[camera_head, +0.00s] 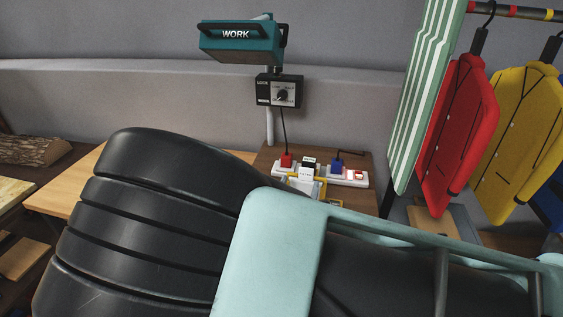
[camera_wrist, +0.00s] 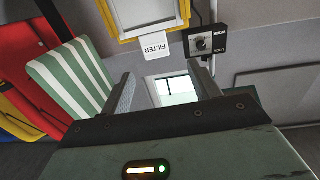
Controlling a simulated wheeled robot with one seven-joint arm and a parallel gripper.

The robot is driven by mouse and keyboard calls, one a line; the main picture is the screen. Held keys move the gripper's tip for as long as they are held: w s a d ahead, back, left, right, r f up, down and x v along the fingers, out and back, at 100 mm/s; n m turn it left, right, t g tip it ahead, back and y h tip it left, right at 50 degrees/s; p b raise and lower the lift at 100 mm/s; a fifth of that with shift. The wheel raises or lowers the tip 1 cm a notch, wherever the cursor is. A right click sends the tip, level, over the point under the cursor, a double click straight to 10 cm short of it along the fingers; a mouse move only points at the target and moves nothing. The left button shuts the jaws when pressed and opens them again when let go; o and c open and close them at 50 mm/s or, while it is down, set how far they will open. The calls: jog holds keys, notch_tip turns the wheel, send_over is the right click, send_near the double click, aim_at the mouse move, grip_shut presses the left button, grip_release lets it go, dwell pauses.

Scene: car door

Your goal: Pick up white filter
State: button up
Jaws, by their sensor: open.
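A white tab printed FILTER (camera_wrist: 155,46) shows in the wrist view, its lettering tilted. It sits at the edge of a yellow frame (camera_wrist: 124,31) with a pale panel inside. My gripper (camera_wrist: 163,84) is open, with its two fingers spread and no object visibly held. In this view the tab lies above the gap between the fingertips; I cannot tell the distance. In the head view a small white piece with yellow edges (camera_head: 305,181) shows at the table, probably the same filter, partly hidden by my arm. My gripper is not visible there.
A brown table (camera_head: 356,198) holds a white power strip (camera_head: 352,177) with red and blue plugs. A knob control box (camera_head: 280,91) and a teal WORK box (camera_head: 240,42) stand above it. Hanging red (camera_head: 459,135) and yellow (camera_head: 515,130) garments are at right. My arm fills the foreground.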

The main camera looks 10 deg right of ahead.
aim_at(306, 170)
jog(key=shift+p+x, duration=1.15)
jog(key=shift+x, duration=1.6)
jog(key=shift+s+d, duration=0.1)
jog(key=c, duration=1.3)
